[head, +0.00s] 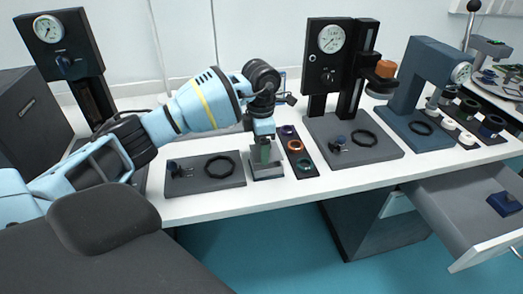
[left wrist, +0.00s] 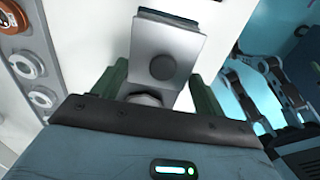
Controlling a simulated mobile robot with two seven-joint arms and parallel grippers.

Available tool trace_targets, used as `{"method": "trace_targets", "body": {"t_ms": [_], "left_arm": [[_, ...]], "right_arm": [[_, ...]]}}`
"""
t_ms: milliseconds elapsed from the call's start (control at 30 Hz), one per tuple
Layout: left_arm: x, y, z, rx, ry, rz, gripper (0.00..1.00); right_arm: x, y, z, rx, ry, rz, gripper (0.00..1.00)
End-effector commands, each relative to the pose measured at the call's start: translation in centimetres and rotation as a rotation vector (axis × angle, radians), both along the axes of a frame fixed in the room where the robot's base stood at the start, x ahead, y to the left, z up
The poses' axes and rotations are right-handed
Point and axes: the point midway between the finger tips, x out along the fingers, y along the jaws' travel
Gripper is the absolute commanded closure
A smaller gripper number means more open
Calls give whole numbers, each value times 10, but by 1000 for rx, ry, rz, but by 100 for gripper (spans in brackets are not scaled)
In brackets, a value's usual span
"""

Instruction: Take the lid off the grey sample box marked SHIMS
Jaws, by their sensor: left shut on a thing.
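The grey sample box (head: 268,172) stands near the front edge of the white table, right of a dark plate. No SHIMS marking is readable. My left gripper (head: 264,152) comes down over the box from above, its green fingers at the top of it. In the left wrist view a light grey lid (left wrist: 182,42) with a dark round spot lies just beyond the fingers. My left gripper (left wrist: 160,98) is shut there on a small grey knob (left wrist: 145,98), partly hidden by the gripper body. I cannot tell whether the lid still touches the box. My right gripper is not in view.
A dark strip with coloured rings (head: 295,146) stands close right of the box. A dark plate with a black ring (head: 205,187) is close left. Dial-gauge stands (head: 348,140) stand further right. An open drawer (head: 450,215) juts out at the front right.

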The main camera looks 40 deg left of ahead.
Motion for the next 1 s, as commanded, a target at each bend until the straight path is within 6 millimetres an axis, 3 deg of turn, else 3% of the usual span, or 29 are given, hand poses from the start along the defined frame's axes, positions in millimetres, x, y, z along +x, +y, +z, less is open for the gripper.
{"method": "trace_targets", "body": {"t_ms": [67,600,800,1000], "left_arm": [[1,0,13,0,-4,0,51],[-44,-120,22,-1,0,-6,51],[-54,-143,25,0,0,-4,51],[-56,-150,26,0,-1,-1,51]], "right_arm": [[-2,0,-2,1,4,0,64],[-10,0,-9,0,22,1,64],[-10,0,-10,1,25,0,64],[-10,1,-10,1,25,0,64]]}}
